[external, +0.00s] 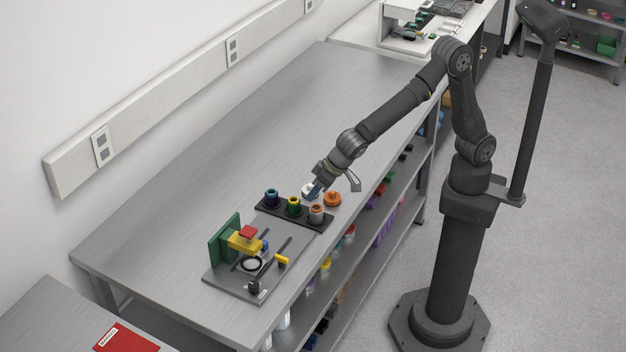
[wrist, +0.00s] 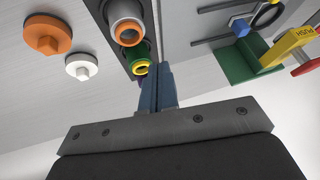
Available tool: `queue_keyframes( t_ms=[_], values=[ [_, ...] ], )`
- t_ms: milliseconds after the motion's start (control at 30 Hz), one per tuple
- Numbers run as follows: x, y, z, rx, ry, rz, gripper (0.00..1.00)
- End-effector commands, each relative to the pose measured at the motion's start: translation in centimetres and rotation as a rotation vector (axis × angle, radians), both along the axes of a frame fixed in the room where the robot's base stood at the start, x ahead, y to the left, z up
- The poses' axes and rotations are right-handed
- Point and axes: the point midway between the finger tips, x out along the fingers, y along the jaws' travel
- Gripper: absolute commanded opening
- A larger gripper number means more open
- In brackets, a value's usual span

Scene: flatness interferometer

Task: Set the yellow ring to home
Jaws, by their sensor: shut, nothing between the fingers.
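A yellow ring (external: 293,208) shows around a green-topped piece in the middle of the black rack (external: 325,225). In the wrist view the yellow ring (wrist: 141,70) is just left of the fingertips, around a green centre. My gripper (external: 314,191) is shut and empty, its blue fingers above the rack's back side. In the wrist view my gripper (wrist: 157,85) shows its fingers together, apart from the ring as far as I can tell; part of the rack is hidden behind them.
A grey and orange piece (external: 317,213) and a blue-purple piece (external: 271,197) stand in the rack. A white knob (wrist: 84,67) and an orange knob (wrist: 47,36) lie beside it. The instrument's grey base (external: 226,279) carries a green plate (external: 218,243). The bench behind is clear.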

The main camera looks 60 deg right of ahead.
Motion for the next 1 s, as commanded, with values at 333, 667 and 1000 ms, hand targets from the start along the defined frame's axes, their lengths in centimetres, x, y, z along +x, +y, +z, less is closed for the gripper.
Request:
queue_keyframes(
  t_ms=[333,667,1000],
  values=[
    [-0.8,-1.7,5.6,-0.137,-0.234,-0.156,0.00],
    [-0.7,-2.0,6.9,-0.145,-0.287,-0.192,0.00],
    [0.0,-2.0,6.0,-0.147,-0.284,-0.192,0.00]
  ],
)
